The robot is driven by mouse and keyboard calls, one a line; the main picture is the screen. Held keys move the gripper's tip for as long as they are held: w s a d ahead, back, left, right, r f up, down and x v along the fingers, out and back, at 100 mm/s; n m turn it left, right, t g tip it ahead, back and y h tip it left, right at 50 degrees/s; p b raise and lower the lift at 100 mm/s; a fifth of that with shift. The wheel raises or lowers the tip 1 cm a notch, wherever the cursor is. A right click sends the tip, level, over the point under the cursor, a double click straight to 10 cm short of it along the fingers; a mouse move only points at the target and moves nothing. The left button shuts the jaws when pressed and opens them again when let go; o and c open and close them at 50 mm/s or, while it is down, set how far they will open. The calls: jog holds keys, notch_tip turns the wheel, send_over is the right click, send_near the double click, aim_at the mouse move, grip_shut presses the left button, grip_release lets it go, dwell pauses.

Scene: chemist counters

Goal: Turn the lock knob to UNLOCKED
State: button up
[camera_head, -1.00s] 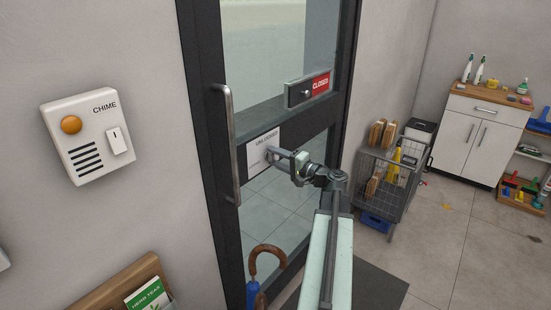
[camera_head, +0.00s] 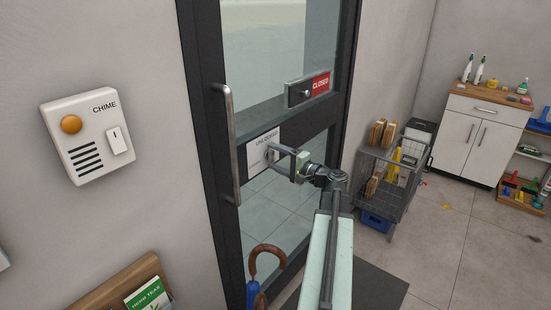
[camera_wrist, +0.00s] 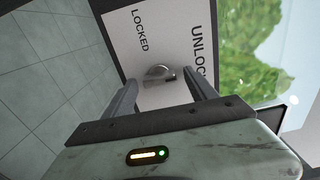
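The lock knob (camera_wrist: 158,72) is a small grey metal knob on a white plate (camera_wrist: 118,24) on the glass door. In the wrist view, the plate reads LOCKED at upper left and UNLOCKED, partly cut off, at right. The knob has a dark part on its right side, toward the UNLOCKED side; its exact setting is hard to tell. My gripper (camera_wrist: 163,90) is open, one finger on each side of the knob in the picture, with visible gaps. In the head view, my gripper (camera_head: 273,156) is in front of the plate (camera_head: 256,143).
A vertical door handle (camera_head: 229,145) stands left of the plate. A CLOSED sign (camera_head: 310,88) is above. An umbrella (camera_head: 263,262) with a brown handle is below. A wire cart (camera_head: 388,185) stands to the right. A chime box (camera_head: 88,137) hangs on the left wall.

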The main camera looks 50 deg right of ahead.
jog(key=s, duration=0.7)
jog(key=shift+s+d, duration=0.3)
jog(key=shift+s, duration=0.1)
